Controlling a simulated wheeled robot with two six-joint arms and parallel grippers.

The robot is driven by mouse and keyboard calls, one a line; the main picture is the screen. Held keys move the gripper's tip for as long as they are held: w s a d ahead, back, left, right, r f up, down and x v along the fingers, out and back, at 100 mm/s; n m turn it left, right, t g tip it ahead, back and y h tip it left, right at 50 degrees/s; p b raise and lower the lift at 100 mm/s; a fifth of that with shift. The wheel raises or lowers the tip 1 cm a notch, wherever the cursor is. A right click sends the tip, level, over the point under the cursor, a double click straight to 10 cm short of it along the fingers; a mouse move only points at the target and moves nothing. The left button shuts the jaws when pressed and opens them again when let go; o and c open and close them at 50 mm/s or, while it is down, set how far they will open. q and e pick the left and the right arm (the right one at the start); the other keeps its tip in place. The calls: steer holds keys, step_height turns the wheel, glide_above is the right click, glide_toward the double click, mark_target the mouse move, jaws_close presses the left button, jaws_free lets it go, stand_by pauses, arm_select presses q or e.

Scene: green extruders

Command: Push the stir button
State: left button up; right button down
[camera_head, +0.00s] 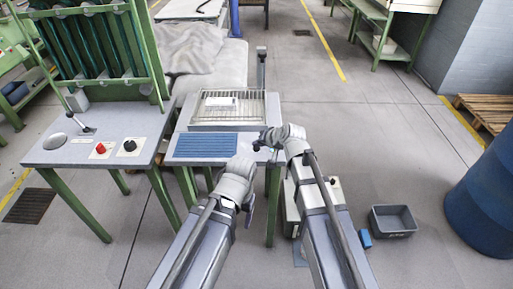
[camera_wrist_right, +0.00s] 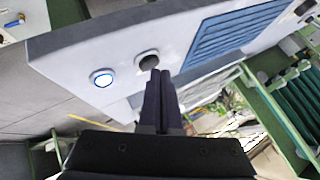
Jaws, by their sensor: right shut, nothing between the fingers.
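In the right wrist view a machine panel (camera_wrist_right: 110,40) carries a round button with a blue ring (camera_wrist_right: 102,78) and a dark round button or knob (camera_wrist_right: 148,60). No readable label shows which one is the stir button. My right gripper (camera_wrist_right: 160,74) is shut and empty, its fingertips at the lower right edge of the dark one; contact cannot be told. In the head view my right gripper (camera_head: 259,144) is at the right end of the panel and hides part of it. My left gripper (camera_head: 247,205) hangs in front of the panel; its finger opening is unclear.
A blue ribbed mat (camera_head: 205,145) lies on the panel, with a metal grate (camera_head: 228,106) behind it. A green-legged table (camera_head: 95,140) with a red button (camera_head: 100,148) and black knob (camera_head: 130,145) stands left. A grey bin (camera_head: 392,221) and blue barrel (camera_head: 490,195) stand right.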

mark_target(258, 150)
steer(key=shift+f, duration=0.1)
steer(key=shift+f+b, duration=0.35)
steer(key=shift+b, duration=0.15)
steer(key=shift+r, duration=0.15)
steer(key=shift+r+p, duration=0.3)
steer(key=shift+p, duration=0.2)
step_height(258, 150, up, 6)
steer(key=p, duration=0.6)
steer(key=shift+r, duration=0.1)
